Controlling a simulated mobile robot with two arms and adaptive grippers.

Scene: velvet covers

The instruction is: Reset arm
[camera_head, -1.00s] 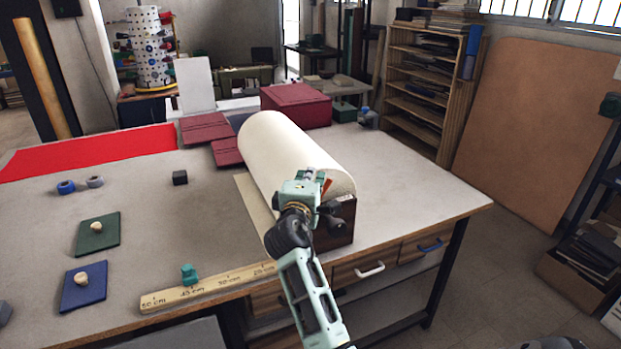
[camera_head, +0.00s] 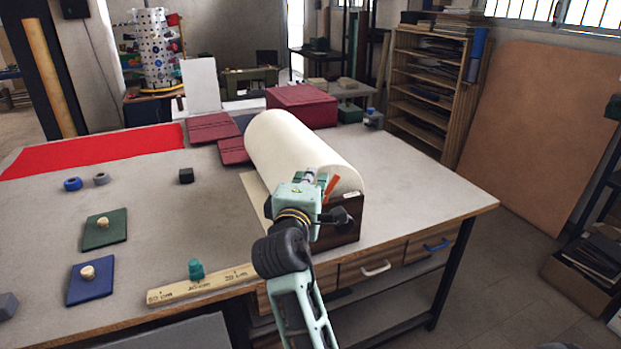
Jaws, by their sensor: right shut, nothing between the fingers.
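My right arm comes in from the bottom, and my right gripper (camera_head: 310,180) is over the near end of a large cream roll (camera_head: 300,145). The teal wrist hides part of the gripper and of the roll's dark wooden end block (camera_head: 345,228). The gripper is shut, with nothing seen held in it. A small orange piece (camera_head: 331,186) shows just beside it; I cannot tell what it belongs to. My left gripper is not in view.
The table (camera_head: 420,190) holds a wooden ruler (camera_head: 222,282) with a teal slider (camera_head: 196,269), green (camera_head: 105,237) and blue (camera_head: 90,288) pads with knobs, a red cloth (camera_head: 90,153) and a maroon box (camera_head: 302,105).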

